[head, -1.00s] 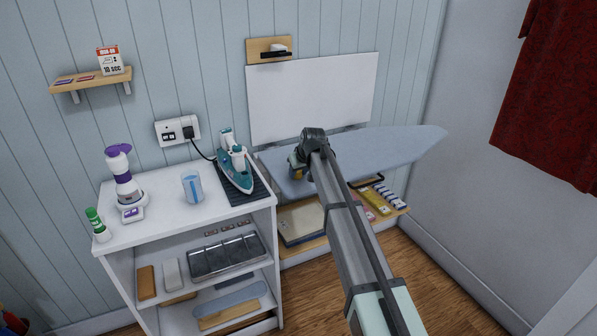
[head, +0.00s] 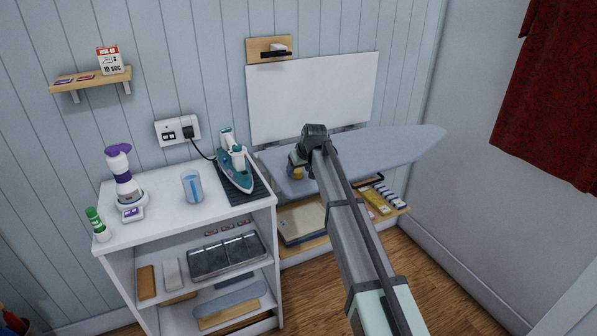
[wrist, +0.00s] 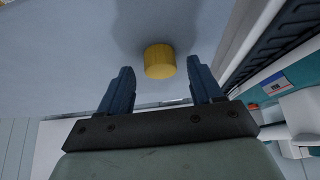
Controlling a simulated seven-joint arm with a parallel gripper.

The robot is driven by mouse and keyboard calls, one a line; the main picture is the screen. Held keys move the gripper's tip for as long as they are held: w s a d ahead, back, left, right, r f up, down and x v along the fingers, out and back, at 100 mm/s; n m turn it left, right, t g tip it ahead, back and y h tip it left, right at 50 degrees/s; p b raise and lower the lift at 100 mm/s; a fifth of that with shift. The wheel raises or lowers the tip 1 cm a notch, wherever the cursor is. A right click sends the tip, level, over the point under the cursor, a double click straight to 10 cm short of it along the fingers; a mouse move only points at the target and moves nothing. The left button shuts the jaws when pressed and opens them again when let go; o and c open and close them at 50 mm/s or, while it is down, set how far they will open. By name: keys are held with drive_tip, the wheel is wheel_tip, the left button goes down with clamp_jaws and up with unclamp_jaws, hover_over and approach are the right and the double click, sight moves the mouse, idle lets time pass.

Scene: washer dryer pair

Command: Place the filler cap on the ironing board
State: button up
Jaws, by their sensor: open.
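The yellow filler cap (wrist: 160,61) is a short cylinder. In the wrist view it appears to rest on the grey-blue ironing board (wrist: 60,55), with a shadow around it. My gripper (wrist: 160,68) is open, with one blue finger on each side of the cap and a gap to both. In the head view the cap (head: 297,174) shows as a small yellow spot just below my gripper (head: 295,164), over the left part of the ironing board (head: 395,145). My arm hides part of the board there.
A teal iron (head: 236,168) stands on a dark mat at the right end of the white shelf unit (head: 160,222), close left of my gripper. A measuring cup (head: 192,187) stands farther left. The board's right half is clear. A white panel (head: 312,95) is behind it.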

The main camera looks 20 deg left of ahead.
drive_tip(key=v, duration=1)
drive_tip(key=shift+r, duration=0.2)
